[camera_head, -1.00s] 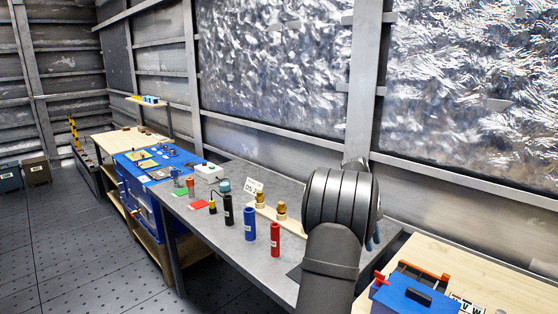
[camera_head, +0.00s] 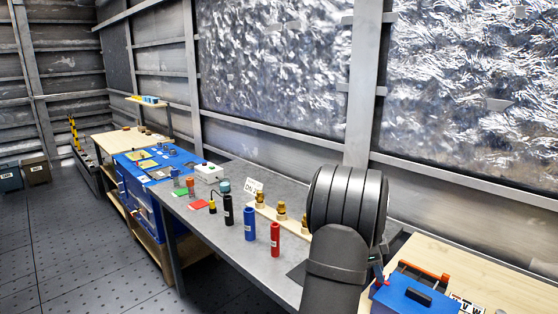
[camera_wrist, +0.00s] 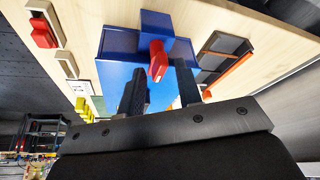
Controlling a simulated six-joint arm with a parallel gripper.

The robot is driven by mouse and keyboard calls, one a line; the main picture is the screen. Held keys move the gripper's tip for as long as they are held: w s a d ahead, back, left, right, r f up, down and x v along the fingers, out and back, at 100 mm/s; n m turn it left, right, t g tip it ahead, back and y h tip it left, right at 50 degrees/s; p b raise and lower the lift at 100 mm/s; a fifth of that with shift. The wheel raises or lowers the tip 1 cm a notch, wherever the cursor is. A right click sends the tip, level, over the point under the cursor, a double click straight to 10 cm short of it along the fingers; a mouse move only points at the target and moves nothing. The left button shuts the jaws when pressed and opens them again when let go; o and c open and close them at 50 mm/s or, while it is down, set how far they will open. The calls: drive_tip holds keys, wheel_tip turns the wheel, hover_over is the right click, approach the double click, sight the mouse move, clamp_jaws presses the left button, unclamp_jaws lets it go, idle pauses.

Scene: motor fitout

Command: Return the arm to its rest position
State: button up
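My gripper (camera_wrist: 159,70) shows in the wrist view with its two dark fingers apart and nothing between them. Beyond the fingertips is a blue box (camera_wrist: 117,45) with a red part (camera_wrist: 157,62) on it, apparently clear of the fingers. In the head view my black arm stands at the right of centre and hides most of the gripper. The blue box (camera_head: 402,298) lies at the lower right there, beside my arm.
The grey table (camera_head: 220,240) holds a black cylinder (camera_head: 228,210), a blue cylinder (camera_head: 250,224), a red cylinder (camera_head: 275,239) and brass fittings (camera_head: 281,209). A wooden bench (camera_head: 500,275) with an orange-edged tray (camera_head: 425,270) is at right.

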drive_tip(key=n+t, duration=0.1)
drive_tip(key=n, duration=0.2)
drive_tip(key=n+t, duration=0.1)
drive_tip(key=n, duration=0.2)
drive_tip(key=shift+s, duration=0.2)
drive_tip(key=shift+s+d+n+t+y, duration=0.1)
drive_tip(key=shift+n+t+y, duration=0.3)
drive_tip(key=shift+n, duration=0.9)
drive_tip(key=shift+n+t+y, duration=0.1)
drive_tip(key=shift+n+t, duration=0.5)
drive_tip(key=shift+n, duration=0.7)
drive_tip(key=shift+o, duration=0.2)
drive_tip(key=o, duration=0.4)
drive_tip(key=shift+r, duration=0.1)
drive_tip(key=shift+c, duration=0.2)
drive_tip(key=shift+o, duration=0.3)
drive_tip(key=s+a+r+n, duration=0.1)
drive_tip(key=s+a+r, duration=0.1)
drive_tip(key=r, duration=0.6)
drive_tip(key=s+a+r+n, duration=0.1)
drive_tip(key=s+a+r, duration=0.1)
drive_tip(key=r, duration=0.5)
drive_tip(key=shift+s+r+t+y, duration=0.3)
drive_tip(key=shift+s+r+t, duration=0.1)
drive_tip(key=shift+s, duration=0.2)
drive_tip(key=x, duration=1.7)
drive_tip(key=shift+f, duration=0.15)
drive_tip(key=shift+c, duration=0.4)
